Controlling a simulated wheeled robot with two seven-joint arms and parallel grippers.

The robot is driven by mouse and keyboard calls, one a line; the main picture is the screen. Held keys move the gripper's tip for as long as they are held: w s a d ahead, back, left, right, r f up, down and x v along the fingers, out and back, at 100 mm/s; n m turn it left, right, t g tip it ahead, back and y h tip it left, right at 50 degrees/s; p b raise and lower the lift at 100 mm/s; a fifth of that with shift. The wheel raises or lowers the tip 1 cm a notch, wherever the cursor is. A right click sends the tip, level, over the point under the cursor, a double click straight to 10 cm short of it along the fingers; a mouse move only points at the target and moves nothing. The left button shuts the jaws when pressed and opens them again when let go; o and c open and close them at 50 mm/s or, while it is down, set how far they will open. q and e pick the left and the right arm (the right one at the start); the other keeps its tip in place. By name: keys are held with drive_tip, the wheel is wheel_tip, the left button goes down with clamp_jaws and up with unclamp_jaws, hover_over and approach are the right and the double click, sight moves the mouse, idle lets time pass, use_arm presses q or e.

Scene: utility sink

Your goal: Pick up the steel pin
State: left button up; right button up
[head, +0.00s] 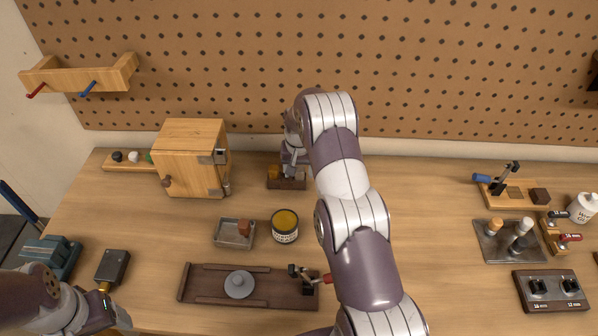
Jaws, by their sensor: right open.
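Several short pegs stand on a grey plate (487,254) at the right: a tan one (494,227), a pale one (523,228) and a darker grey one (518,245). I cannot tell for sure which, if any, is the steel pin. My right gripper (291,172) is at the back middle, open, pointing down at a small dark wooden block (287,184) with an orange-brown piece on its left. The arm and fingers hide part of that block, and whether they touch it is unclear. My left gripper (118,315) is at the lower left, its fingers hard to make out.
A wooden cabinet (190,158) stands left of the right gripper. A yellow-topped can (285,226), a grey tray (234,233) and a dark wooden board (210,284) with a grey disc lie in front.

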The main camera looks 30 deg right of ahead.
drive_tip(key=shift+s, duration=0.1)
drive_tip(key=c, duration=1)
drive_tip(key=shift+c, duration=0.3)
drive_tip(key=shift+r, duration=0.1)
